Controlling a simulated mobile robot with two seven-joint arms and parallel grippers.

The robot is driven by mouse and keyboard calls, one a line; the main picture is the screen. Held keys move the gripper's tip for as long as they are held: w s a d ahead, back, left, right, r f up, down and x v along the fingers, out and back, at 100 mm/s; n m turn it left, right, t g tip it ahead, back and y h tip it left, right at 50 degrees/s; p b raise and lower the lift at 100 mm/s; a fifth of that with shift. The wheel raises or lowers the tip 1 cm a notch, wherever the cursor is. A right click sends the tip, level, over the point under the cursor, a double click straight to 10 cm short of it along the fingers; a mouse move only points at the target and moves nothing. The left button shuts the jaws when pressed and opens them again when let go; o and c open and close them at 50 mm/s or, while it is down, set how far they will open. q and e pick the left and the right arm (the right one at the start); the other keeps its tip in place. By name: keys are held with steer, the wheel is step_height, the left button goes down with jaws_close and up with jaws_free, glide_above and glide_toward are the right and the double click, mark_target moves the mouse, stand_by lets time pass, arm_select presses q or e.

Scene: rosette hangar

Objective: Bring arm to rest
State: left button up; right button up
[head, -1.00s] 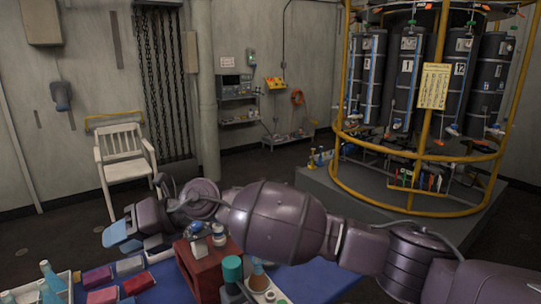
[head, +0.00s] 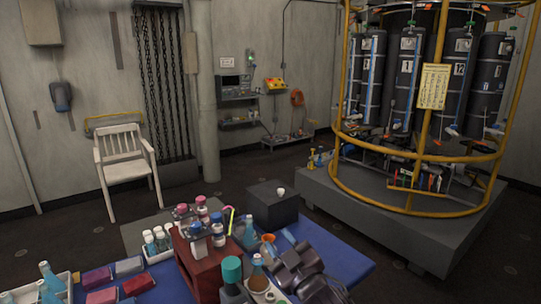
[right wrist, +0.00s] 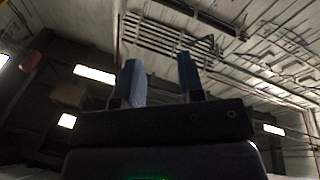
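My right gripper (head: 289,238) shows at the lower middle of the head view, over the right part of the blue-topped table, with dark wrist parts below it. In the right wrist view its two blue fingers (right wrist: 160,80) stand apart and point up toward the ceiling, with nothing between them. The gripper is open and empty. Most of my right arm is out of the head view. My left arm and gripper are not in view.
A white chair (head: 122,160) and yellow-railed cylinder rack (head: 430,155) stand beyond.

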steer(key=s+d+f+m+h, duration=0.4)
steer(key=d+f+m, duration=0.1)
steer(key=d+f, duration=0.45)
steer(key=s+d+f+m+g+h, duration=0.2)
steer(key=s+d+f, duration=0.6)
steer(key=s, duration=0.5)
steer(key=s+d+f+m+g+h, duration=0.3)
steer(key=s+d+f, duration=0.5)
steer(key=s+f, duration=0.4)
steer(key=shift+s+f+g+h, duration=0.4)
steer(key=shift+f+g+h, duration=0.1)
steer(key=shift+f+g, duration=0.2)
